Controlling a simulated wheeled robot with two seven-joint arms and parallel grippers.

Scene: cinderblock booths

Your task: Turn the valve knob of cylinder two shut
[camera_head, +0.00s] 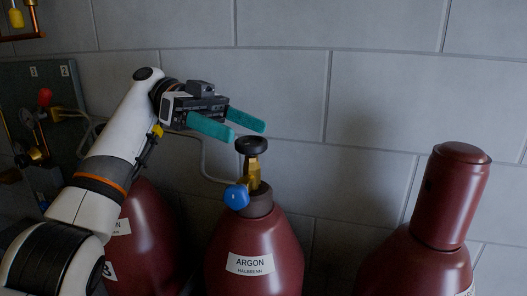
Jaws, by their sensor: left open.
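A dark red cylinder (257,274) labelled ARGON stands in the middle; I read no number on it, so I cannot confirm that it is cylinder two. Its brass valve (254,177) has a round black knob (252,145) on top and a round blue part (237,196) at the front left. My left gripper (248,133) is open, with its two teal fingers pointing right. Their tips are at the knob's upper left edge in the picture, apparently slightly above or behind it; contact cannot be told. My right gripper is out of view.
Another red cylinder (148,238) stands at left, partly behind my left arm. A capped red cylinder (430,262) stands at right. A grey panel (65,75) with a gauge and red knob (45,97) is at far left. A thin pipe runs behind the valve along the block wall (380,85).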

